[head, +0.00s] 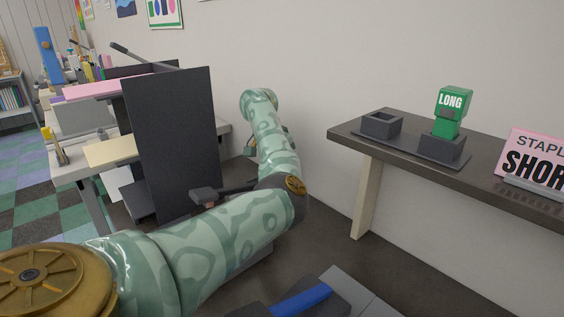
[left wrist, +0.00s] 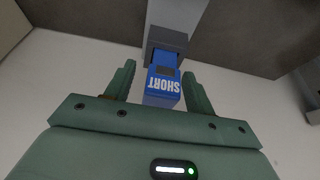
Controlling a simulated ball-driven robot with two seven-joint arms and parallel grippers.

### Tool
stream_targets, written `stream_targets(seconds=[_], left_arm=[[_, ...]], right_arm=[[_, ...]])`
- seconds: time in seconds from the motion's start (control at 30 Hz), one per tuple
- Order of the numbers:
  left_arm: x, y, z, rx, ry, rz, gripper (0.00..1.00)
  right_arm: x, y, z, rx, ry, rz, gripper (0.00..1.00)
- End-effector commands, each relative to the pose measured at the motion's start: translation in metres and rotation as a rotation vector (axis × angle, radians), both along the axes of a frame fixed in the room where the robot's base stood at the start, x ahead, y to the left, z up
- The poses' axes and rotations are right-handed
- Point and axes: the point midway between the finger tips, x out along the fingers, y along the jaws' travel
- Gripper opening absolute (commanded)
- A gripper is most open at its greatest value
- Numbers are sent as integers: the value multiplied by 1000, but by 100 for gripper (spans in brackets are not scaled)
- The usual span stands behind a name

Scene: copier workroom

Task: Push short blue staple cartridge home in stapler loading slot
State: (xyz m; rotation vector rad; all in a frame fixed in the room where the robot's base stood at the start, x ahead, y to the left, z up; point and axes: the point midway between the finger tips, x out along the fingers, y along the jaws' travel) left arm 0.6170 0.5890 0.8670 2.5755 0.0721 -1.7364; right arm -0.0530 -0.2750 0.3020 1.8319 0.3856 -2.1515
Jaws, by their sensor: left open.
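In the left wrist view, the short blue staple cartridge (left wrist: 163,90), marked SHORT, stands between the two fingers of my left gripper (left wrist: 159,72). Its far end meets a dark grey socket (left wrist: 168,38) on a light grey body. I cannot tell how deep it sits. My left gripper is open, one finger on each side of the cartridge, with visible gaps. In the head view, my left arm reaches in from the left and bends away, and its forearm hides most of the hand. The blue cartridge is not clearly seen there. My right gripper is not in view.
A dark shelf (head: 400,148) on the right bears a tray with an empty square holder (head: 381,124) and a green LONG cartridge (head: 450,112) in another holder. A pink sign (head: 535,155) stands beside them. A dark upright panel (head: 175,140) stands left of my forearm.

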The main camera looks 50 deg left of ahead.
Motion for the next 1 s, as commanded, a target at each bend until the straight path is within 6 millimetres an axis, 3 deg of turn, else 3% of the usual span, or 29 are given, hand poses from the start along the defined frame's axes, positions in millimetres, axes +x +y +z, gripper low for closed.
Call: stream_targets(seconds=[0.03,0.1,0.23,0.4,0.63,1.0], left_arm=[[-7,0,29,2,-15,3,54],[-15,0,51,2,-18,3,54],[-30,-1,87,1,-17,2,54],[-45,-2,123,2,-12,0,54],[-57,-3,146,0,-7,1,54],[-58,-3,146,0,-4,0,54]], right_arm=[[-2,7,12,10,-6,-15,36],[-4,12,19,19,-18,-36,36],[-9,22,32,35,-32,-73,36],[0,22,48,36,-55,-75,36],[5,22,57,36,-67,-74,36],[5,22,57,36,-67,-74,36]])
